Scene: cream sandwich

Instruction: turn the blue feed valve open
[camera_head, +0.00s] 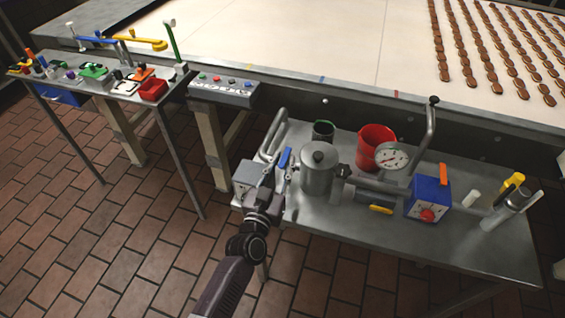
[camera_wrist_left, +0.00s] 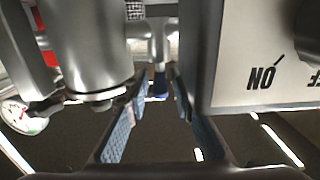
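The blue feed valve handle (camera_head: 284,158) stands on the pipework at the left end of the metal bench, beside a steel pot (camera_head: 319,170). My left gripper (camera_head: 268,181) is close to it, just in front and to the left. In the left wrist view the blue handle (camera_wrist_left: 160,82) shows between and beyond the tips of my left gripper (camera_wrist_left: 157,96). The fingers, with blue pads, are apart, with a gap between them. I cannot tell whether either finger touches the handle. The valve's lower part is hidden. My right gripper is not in view.
A grey box (camera_head: 246,175), marked ON in the left wrist view (camera_wrist_left: 265,50), is close to one finger. The pot is close on the other side. A red container (camera_head: 376,143), a gauge (camera_head: 391,157) and a blue box (camera_head: 426,198) stand farther right. Brick floor lies in front.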

